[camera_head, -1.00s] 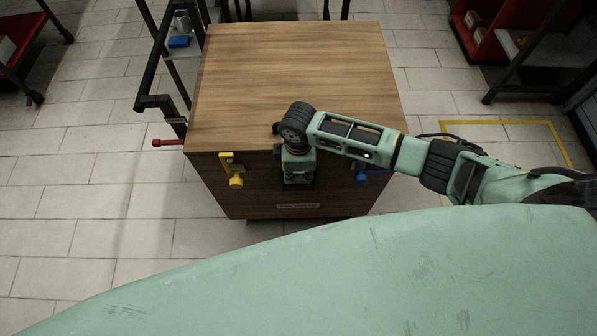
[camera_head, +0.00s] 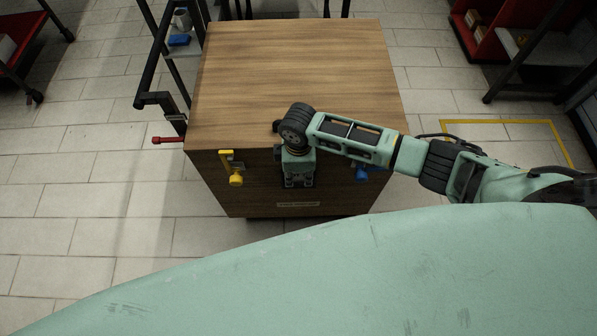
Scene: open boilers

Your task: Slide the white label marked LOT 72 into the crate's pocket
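A large wooden box (camera_head: 250,80), which may be the crate, stands on the floor with a wood-grain top. A small pale strip (camera_head: 298,204) shows low on its front face. Its marking is too small to read, so I cannot tell if it is the LOT 72 label or the pocket. My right gripper (camera_head: 299,184) points down in front of the box's front face, above the strip in the picture. Its fingertips are small and dark against the wood, and I cannot see anything held. My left gripper is not in view.
A yellow handle (camera_head: 235,177) and a blue handle (camera_head: 363,174) stick out from the box's front. A red-ended lever (camera_head: 164,140) and black frame (camera_head: 149,85) stand at its left. Red shelving (camera_head: 480,45) is at upper right.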

